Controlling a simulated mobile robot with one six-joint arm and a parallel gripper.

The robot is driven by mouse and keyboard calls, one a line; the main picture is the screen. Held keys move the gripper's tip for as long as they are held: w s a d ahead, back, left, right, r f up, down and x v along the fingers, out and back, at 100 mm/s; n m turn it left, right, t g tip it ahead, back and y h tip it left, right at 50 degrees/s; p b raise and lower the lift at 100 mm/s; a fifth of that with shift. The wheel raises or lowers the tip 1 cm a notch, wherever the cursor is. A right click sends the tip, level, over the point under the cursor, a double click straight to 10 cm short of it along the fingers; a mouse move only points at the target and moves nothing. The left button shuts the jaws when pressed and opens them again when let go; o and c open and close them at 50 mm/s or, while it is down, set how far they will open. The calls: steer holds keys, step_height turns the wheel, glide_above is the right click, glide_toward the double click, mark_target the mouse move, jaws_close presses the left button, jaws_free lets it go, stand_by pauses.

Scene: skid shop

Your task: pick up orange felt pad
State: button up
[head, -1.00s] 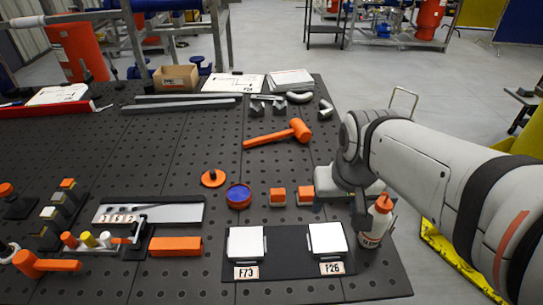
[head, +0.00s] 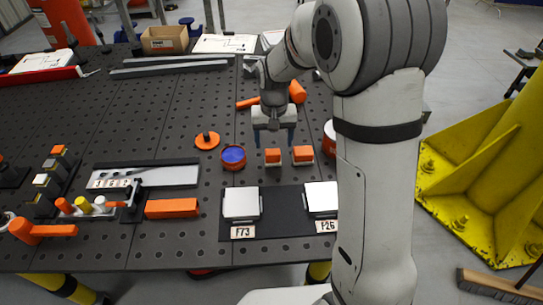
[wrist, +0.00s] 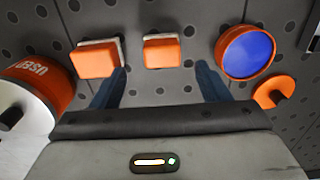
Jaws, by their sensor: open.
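Two small blocks with orange tops and pale layers beneath stand side by side on the dark perforated table: a left one (head: 273,156) and a right one (head: 302,154). Both show in the wrist view, the left one (wrist: 163,52) in the middle and the right one (wrist: 96,60) further left. I cannot tell which is the orange felt pad. My gripper (head: 273,139) is open and empty, pointing down just behind the left block. In the wrist view that block lies ahead of the gap between my blue fingers (wrist: 160,85), apart from them.
An orange ring with blue inside (head: 233,156) and an orange knobbed disc (head: 206,140) lie to the left. A white and orange container marked "USED" (wrist: 35,92) stands close to the right block. White plates (head: 241,203) lie in front. An orange mallet (head: 297,92) is behind.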

mark_target(273, 152)
steer(key=f, duration=0.3)
steer(key=f+p, duration=0.1)
steer(key=shift+s+a+f, duration=0.15)
steer(key=shift+s+f, duration=0.15)
steer(key=shift+s, duration=0.1)
steer(key=shift+w+f, duration=0.1)
steer(key=shift+f, duration=0.4)
steer(key=c, duration=1.1)
step_height(273, 152, up, 10)
steer(key=shift+r+b, duration=0.1)
steer(key=shift+b, duration=0.45)
steer(key=o, duration=0.4)
steer(key=shift+c, duration=1.3)
